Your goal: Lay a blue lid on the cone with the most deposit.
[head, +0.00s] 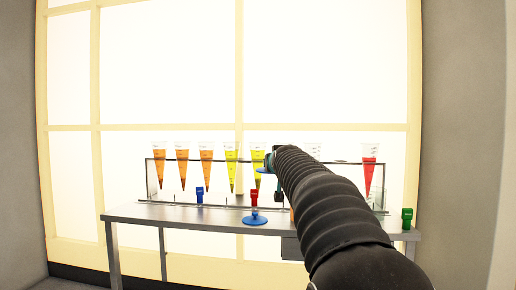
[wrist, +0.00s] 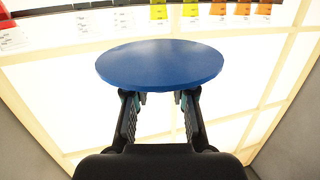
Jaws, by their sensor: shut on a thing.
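My gripper (wrist: 160,99) is shut on a blue lid (wrist: 160,64), a flat round disc held out beyond the fingertips in the wrist view. In the head view the held lid (head: 264,170) shows edge-on in front of the rack, near a yellow cone (head: 257,162). Orange cones (head: 182,165), another yellow cone (head: 230,162) and a red cone (head: 369,165) hang in the rack. Deposits at the tips are too small to compare. A second blue lid (head: 255,218) with a knob lies on the table.
The table's front left is clear.

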